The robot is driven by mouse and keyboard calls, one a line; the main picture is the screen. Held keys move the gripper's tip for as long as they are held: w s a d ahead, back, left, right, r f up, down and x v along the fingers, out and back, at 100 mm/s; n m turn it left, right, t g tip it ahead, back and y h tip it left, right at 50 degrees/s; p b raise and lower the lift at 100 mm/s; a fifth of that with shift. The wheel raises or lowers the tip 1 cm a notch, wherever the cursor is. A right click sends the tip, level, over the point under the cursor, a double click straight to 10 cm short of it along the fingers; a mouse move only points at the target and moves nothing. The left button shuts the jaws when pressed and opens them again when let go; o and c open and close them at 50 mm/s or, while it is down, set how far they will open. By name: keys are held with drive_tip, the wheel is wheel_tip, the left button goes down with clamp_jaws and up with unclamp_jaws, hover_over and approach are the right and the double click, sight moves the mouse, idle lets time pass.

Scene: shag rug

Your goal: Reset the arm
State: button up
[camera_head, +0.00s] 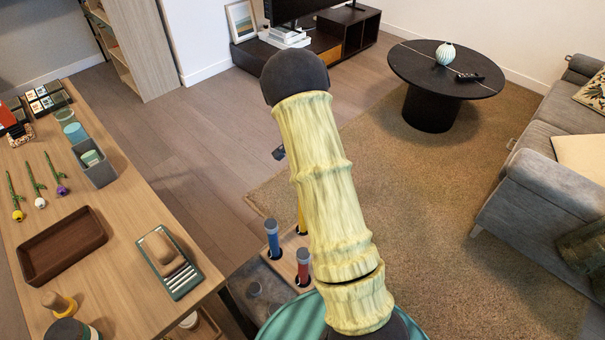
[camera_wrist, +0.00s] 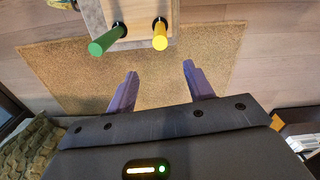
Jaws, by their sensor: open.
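My arm (camera_head: 325,180) rises from the bottom of the head view and reaches up and away, with yellow, bark-like links and a dark rounded joint at its top. My gripper (camera_wrist: 160,68) shows in the wrist view as two purple fingers set wide apart, open, with nothing between them. Bare rug (camera_wrist: 160,92) lies below the fingers. The head view mostly hides my gripper behind the arm.
A wooden peg board (camera_head: 290,262) with coloured pegs stands close beside my arm; its green peg (camera_wrist: 108,38) and yellow peg (camera_wrist: 160,36) show ahead of the fingers. A cluttered wooden table (camera_head: 130,225) is left. A round black table (camera_head: 450,85) and grey sofa (camera_head: 535,180) are right.

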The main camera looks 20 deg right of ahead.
idle(0.4)
drive_tip(key=s+a+r+n+t, duration=0.1)
drive_tip(key=s+a+r+n, duration=0.35)
drive_tip(key=s, duration=0.25)
drive_tip(key=s+a+r+n+t, duration=0.1)
drive_tip(key=s+a+r+n, duration=0.3)
drive_tip(key=s, duration=0.4)
drive_tip(key=s+a+r+n+t, duration=0.1)
drive_tip(key=s+a+r+n, duration=0.25)
drive_tip(key=s+r, duration=0.3)
wheel_tip(320, 180, up, 14)
drive_tip(key=p, duration=1.4)
drive_tip(key=shift+s+d+f, duration=0.2)
drive_tip(key=shift+s+d, duration=0.15)
drive_tip(key=shift+c, duration=0.2)
drive_tip(key=c, duration=0.3)
drive_tip(key=shift+f, duration=0.1)
